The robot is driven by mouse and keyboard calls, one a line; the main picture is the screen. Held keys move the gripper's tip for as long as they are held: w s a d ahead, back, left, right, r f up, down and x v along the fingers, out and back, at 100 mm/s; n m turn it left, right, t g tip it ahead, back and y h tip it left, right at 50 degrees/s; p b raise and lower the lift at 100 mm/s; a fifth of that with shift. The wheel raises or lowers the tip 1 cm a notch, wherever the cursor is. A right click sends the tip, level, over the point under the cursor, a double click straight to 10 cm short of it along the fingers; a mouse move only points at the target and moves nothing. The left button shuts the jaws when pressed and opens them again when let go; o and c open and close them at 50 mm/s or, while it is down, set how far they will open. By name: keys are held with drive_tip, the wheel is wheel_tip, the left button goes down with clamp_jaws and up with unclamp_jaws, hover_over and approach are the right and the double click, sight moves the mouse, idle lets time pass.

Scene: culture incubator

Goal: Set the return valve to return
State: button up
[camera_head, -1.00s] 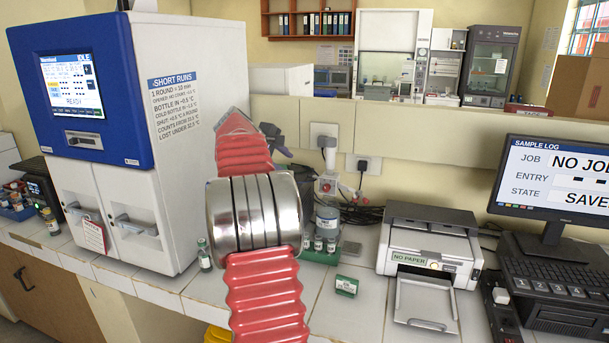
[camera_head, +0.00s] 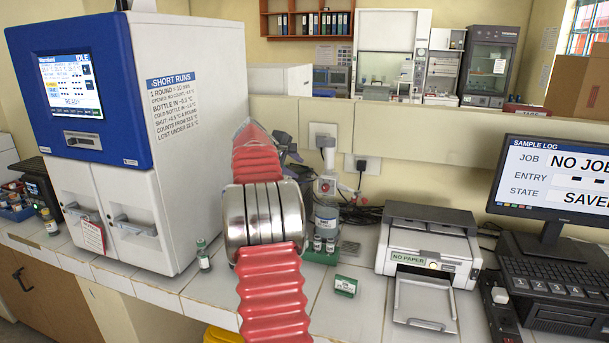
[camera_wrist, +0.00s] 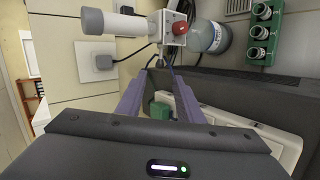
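The valve assembly (camera_head: 327,186) stands on the bench behind my arm, with a red part on a white body and a clear bottle below it. In the wrist view a red knob (camera_wrist: 180,28) sits on the white block, ahead of my fingertips and apart from them. My gripper (camera_wrist: 159,73) has its two purple fingers spread with a gap between them and nothing held. In the head view my gripper (camera_head: 288,142) is partly hidden behind my red arm, left of the valve. I cannot read which setting the valve is on.
A green rack with small vials (camera_wrist: 262,32) stands beside the bottle (camera_wrist: 212,37). Wall sockets (camera_head: 364,164) with plugs and cables are behind. The incubator (camera_head: 200,140) stands left, a vial (camera_head: 203,255) before it. A printer (camera_head: 430,245) and monitor (camera_head: 556,180) are right.

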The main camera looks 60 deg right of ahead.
sight(307, 174)
drive_tip(key=shift+x, duration=4.2)
drive_tip(key=shift+c, duration=0.4)
clamp_jaws()
